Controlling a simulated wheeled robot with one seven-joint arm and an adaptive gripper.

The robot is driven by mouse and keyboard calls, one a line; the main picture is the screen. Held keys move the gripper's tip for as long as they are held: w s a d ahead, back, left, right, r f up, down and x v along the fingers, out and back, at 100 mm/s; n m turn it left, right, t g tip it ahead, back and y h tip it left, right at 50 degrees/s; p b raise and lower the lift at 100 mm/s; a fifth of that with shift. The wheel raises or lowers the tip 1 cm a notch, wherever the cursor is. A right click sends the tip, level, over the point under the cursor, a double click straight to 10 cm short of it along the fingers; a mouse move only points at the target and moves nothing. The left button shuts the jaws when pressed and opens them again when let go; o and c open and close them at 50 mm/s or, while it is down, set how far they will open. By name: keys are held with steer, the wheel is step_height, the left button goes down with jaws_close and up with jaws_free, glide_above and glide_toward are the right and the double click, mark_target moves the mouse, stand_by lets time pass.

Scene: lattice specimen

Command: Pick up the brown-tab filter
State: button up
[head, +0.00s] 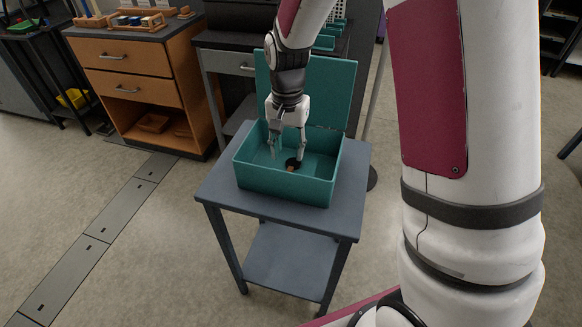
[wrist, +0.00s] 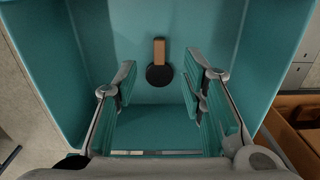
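The brown-tab filter (wrist: 159,75) is a dark round disc with a brown tab. It lies on the floor of a teal open box, near the top middle of the wrist view. In the head view the filter (head: 292,164) shows small and dark inside the teal box (head: 285,187). My gripper (head: 287,155) points down into the box, its fingers apart. In the wrist view my gripper (wrist: 158,82) is open and empty, with the filter seen between the fingertips. I cannot tell the exact height of the fingertips above the filter.
The box stands on a small grey table (head: 216,190), its raised lid (head: 335,92) behind my gripper. A wooden drawer cabinet (head: 130,88) stands at the back left. The box walls surround my gripper closely. Floor to the left of the table is clear.

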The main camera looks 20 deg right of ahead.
mark_target(289, 167)
steer(key=shift+w+d+f+b, duration=0.1)
steer(key=shift+f+b, duration=0.15)
steer(key=shift+f, duration=1.5)
steer(key=shift+w+d+f+b, duration=0.1)
steer(key=shift+f+b, duration=0.1)
steer(key=shift+f, duration=1.5)
jaws_close()
